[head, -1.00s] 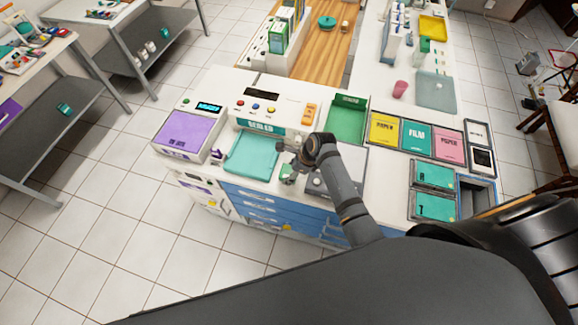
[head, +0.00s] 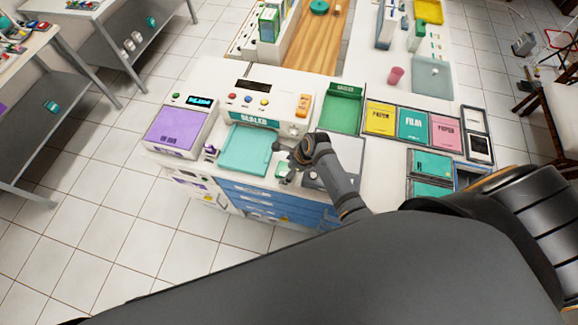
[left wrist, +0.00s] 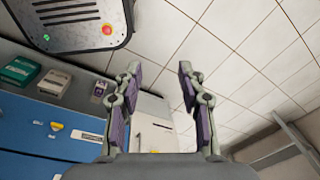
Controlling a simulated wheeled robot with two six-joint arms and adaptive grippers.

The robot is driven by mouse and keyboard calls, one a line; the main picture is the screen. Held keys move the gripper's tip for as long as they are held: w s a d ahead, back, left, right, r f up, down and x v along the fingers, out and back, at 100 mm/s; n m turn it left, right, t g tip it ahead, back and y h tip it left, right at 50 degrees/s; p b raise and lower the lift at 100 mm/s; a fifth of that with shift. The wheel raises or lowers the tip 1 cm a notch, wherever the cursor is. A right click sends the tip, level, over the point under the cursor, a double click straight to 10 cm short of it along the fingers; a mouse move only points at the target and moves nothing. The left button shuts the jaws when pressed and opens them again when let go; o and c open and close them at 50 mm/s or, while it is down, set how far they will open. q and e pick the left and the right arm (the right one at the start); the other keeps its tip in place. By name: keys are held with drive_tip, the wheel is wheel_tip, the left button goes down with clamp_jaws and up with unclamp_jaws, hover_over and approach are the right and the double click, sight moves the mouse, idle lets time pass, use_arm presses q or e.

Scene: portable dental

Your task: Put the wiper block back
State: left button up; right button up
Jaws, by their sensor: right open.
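I cannot tell for sure which thing is the wiper block. A small green block (head: 283,170) lies on the white counter, just right of the teal tray (head: 245,152) in front of the sealer (head: 258,103). My right gripper (head: 287,168) is open right beside this block and partly covers it. I cannot tell whether they touch. A small purple and white item (head: 210,150) stands left of the tray. My left gripper (left wrist: 161,100) is open and empty in the left wrist view, with tiled floor behind it; it is not seen in the head view.
A purple-topped device (head: 180,128) stands left of the sealer, and a green open tray (head: 342,110) to its right. Yellow, teal and pink packs (head: 412,124) lie further right. Blue drawers (head: 265,200) form the counter front. Tiled floor lies free to the left.

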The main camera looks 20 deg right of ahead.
sight(286, 170)
drive_tip(key=v, duration=0.5)
drive_tip(key=shift+b, duration=0.35)
use_arm(q)
drive_tip(key=shift+w+a+f+b, duration=0.1)
drive_tip(key=shift+w+f+b, duration=0.2)
drive_tip(key=shift+w+f, duration=0.4)
use_arm(e)
drive_tip(key=v, duration=0.7)
use_arm(q)
drive_tip(key=shift+w+r, duration=0.1)
drive_tip(key=shift+w, duration=0.05)
use_arm(e)
drive_tip(key=shift+a, duration=0.1)
